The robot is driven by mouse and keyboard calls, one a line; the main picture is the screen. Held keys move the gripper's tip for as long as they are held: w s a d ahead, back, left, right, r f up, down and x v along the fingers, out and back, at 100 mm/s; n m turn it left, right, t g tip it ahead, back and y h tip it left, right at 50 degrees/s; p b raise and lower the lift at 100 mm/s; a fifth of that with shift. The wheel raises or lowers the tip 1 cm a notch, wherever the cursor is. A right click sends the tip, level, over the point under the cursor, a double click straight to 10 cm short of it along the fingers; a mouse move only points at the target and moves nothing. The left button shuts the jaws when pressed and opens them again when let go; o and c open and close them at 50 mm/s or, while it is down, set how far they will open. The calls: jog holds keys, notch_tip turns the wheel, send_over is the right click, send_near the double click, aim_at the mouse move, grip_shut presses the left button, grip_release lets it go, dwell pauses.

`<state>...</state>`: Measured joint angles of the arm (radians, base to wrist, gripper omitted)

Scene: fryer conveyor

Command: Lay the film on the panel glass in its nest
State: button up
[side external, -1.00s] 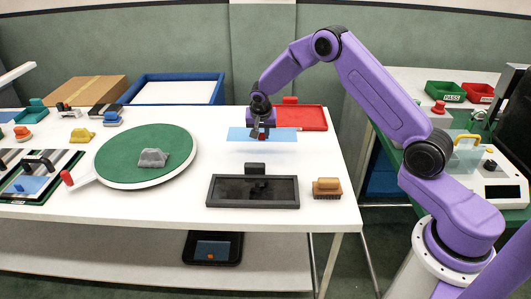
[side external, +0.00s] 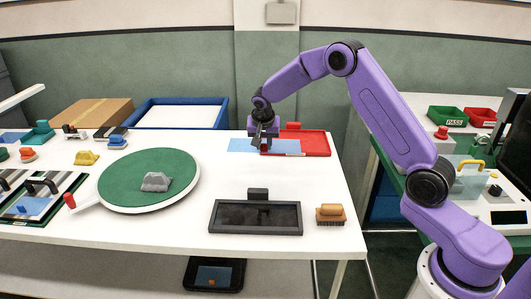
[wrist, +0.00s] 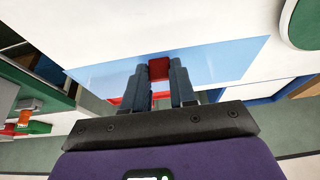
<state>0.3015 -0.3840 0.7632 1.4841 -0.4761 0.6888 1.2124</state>
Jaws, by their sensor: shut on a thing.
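The film is a thin light-blue sheet (side external: 248,146) at the back of the white table, overlapping the left part of the red tray in the side view. My gripper (side external: 265,143) is shut on its red tab; in the wrist view the fingers (wrist: 158,84) close on the red tab (wrist: 158,68) at the edge of the film (wrist: 215,62). The film looks flat; its height above the table is hard to tell. A black-framed nest (side external: 256,232) with a dark panel inside lies nearer the front, apart from the film. A dark block stands at its back edge.
A red tray (side external: 318,144) is by my gripper. A brown-handled brush (side external: 330,214) stands right of the nest. A round green board (side external: 122,185) with a grey block lies left, and a blue tray (side external: 140,123) at the back. White table is clear between film and nest.

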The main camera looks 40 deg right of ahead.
jog(key=s+a, duration=1.4)
jog(key=a, duration=0.2)
jog(key=f, duration=0.7)
jog(key=shift+w+d+f, duration=0.15)
jog(key=shift+w+f, duration=0.15)
jog(key=shift+f, duration=0.5)
jog(key=shift+f, duration=1.35)
jog(key=shift+f, duration=0.5)
jog(key=o, duration=1.3)
